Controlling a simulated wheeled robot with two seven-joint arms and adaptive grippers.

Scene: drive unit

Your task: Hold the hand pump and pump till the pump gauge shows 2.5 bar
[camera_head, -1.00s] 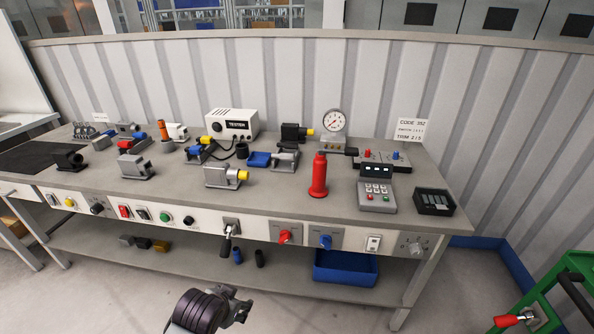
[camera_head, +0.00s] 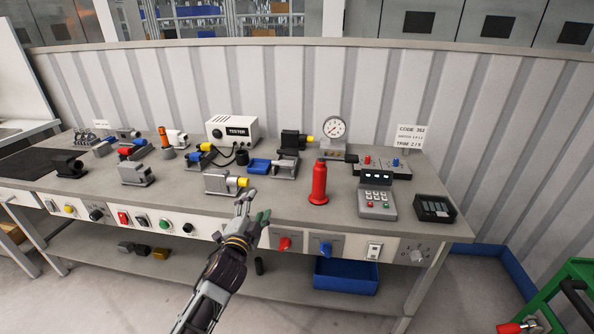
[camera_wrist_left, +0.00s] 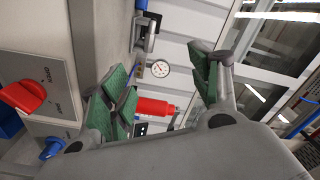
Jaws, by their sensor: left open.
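A red upright cylinder (camera_head: 319,183) with a wide foot stands near the front of the bench; it looks like the hand pump. It also shows lying sideways in the left wrist view (camera_wrist_left: 157,106), between my open fingers but farther off. A round white gauge (camera_head: 334,129) stands behind it on a grey block, and also shows in the left wrist view (camera_wrist_left: 160,69). Its reading is too small to tell. My left gripper (camera_head: 254,208) is open and empty at the bench's front edge, left of the red cylinder, apart from it. My right gripper is not in view.
A grey fixture with a yellow end (camera_head: 226,184) lies just behind my left gripper. A keypad unit (camera_head: 377,199) and black tray (camera_head: 435,208) stand right of the cylinder. Red (camera_head: 286,243) and blue (camera_head: 325,249) knobs sit on the front panel. A blue bin (camera_head: 346,276) is below.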

